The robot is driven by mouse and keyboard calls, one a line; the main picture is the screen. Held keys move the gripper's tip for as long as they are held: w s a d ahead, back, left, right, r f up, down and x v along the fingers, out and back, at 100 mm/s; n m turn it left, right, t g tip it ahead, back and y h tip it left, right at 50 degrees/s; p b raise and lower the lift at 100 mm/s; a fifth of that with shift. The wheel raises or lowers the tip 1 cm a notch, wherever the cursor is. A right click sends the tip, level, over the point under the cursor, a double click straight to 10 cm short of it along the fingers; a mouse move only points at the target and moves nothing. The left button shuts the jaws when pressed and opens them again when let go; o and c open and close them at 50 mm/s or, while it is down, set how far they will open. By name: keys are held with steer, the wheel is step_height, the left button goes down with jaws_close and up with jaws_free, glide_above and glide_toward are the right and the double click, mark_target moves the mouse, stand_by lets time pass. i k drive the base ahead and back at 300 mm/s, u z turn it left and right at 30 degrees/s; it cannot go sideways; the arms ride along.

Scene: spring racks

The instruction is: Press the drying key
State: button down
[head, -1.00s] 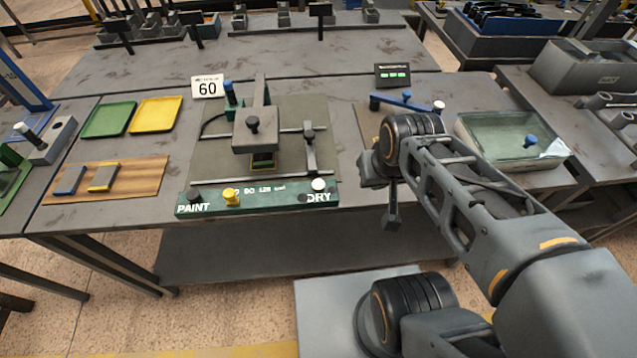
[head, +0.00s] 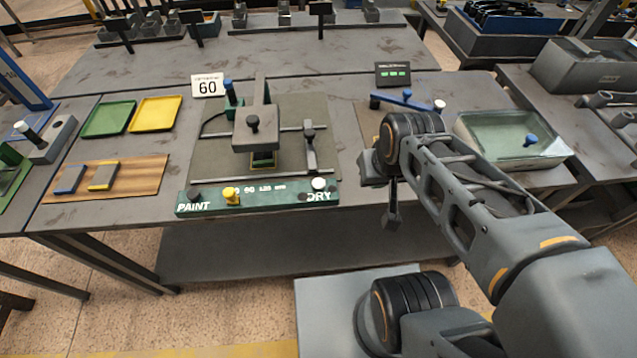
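The green control bar (head: 262,200) lies along the front edge of the middle table. Its right end reads DRY, with a white round key (head: 319,184) just above the lettering. Its left end reads PAINT, with a dark knob (head: 193,193), and a yellow knob (head: 231,195) stands between them. My gripper (head: 391,218) hangs downward in front of the table edge, to the right of the bar and apart from the white key. It is small, dark and seen from behind, so its finger opening cannot be made out.
A press-like fixture (head: 255,128) stands behind the bar, with a card (head: 207,86) reading 60 beside it. A dark display (head: 392,75) with green lights stands behind a blue-handled lever (head: 405,101). A glass-topped bin (head: 490,148) is at right. Green and yellow trays are at left.

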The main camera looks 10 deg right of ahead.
mark_target(317, 183)
steer(key=z, duration=1.55)
steer(key=k, duration=1.25)
steer(key=u, duration=1.75)
steer(key=i, duration=0.5)
